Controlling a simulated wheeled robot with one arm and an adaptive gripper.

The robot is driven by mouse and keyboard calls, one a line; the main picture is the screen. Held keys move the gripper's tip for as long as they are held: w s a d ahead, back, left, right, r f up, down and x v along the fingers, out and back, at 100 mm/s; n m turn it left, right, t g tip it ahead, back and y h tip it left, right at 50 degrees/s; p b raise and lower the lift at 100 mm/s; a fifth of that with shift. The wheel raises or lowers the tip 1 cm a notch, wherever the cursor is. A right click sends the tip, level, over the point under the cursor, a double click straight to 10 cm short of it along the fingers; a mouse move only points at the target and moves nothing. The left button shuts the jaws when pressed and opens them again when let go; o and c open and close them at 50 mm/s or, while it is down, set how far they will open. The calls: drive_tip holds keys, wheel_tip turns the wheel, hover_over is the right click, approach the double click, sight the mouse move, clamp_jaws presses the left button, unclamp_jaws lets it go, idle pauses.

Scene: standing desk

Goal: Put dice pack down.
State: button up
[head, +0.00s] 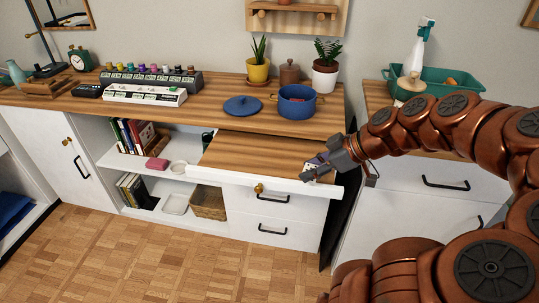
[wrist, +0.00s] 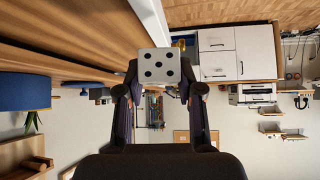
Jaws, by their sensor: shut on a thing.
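The dice pack shows in the wrist view (wrist: 160,66) as a light grey square face with several black pips, gripped between both fingertips. My gripper (head: 318,163) is shut on it. In the head view the gripper is over the right front part of a pulled-out wooden surface (head: 250,153) with a white front. There the dice pack is small and mostly hidden by the fingers. I cannot tell whether it touches the wood.
The pulled-out surface is otherwise bare. Behind it on the desk stand a blue pot (head: 297,106), a blue lid (head: 243,106), a yellow plant pot (head: 258,71) and a white plant pot (head: 325,78). A green tray (head: 455,82) and spray bottle (head: 414,55) are at right.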

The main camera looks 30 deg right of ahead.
drive_tip(key=s+n+y, duration=0.1)
drive_tip(key=s+n, duration=0.1)
drive_tip(key=s, duration=0.3)
drive_tip(key=p, duration=0.2)
hover_over(284, 161)
drive_tip(key=s+d, duration=0.2)
drive_tip(key=shift+d+f+g, duration=0.15)
drive_tip(key=shift+f+g, duration=0.25)
drive_tip(key=shift+f, duration=1.8)
drive_tip(key=shift+f+b, duration=0.2)
drive_tip(key=shift+b, duration=0.25)
drive_tip(key=o, duration=1.1)
drive_tip(key=shift+r, duration=0.1)
drive_tip(key=shift+r+p, duration=0.2)
drive_tip(key=shift+p, duration=0.2)
drive_tip(key=b+v, duration=0.1)
drive_tip(key=v, duration=1.1)
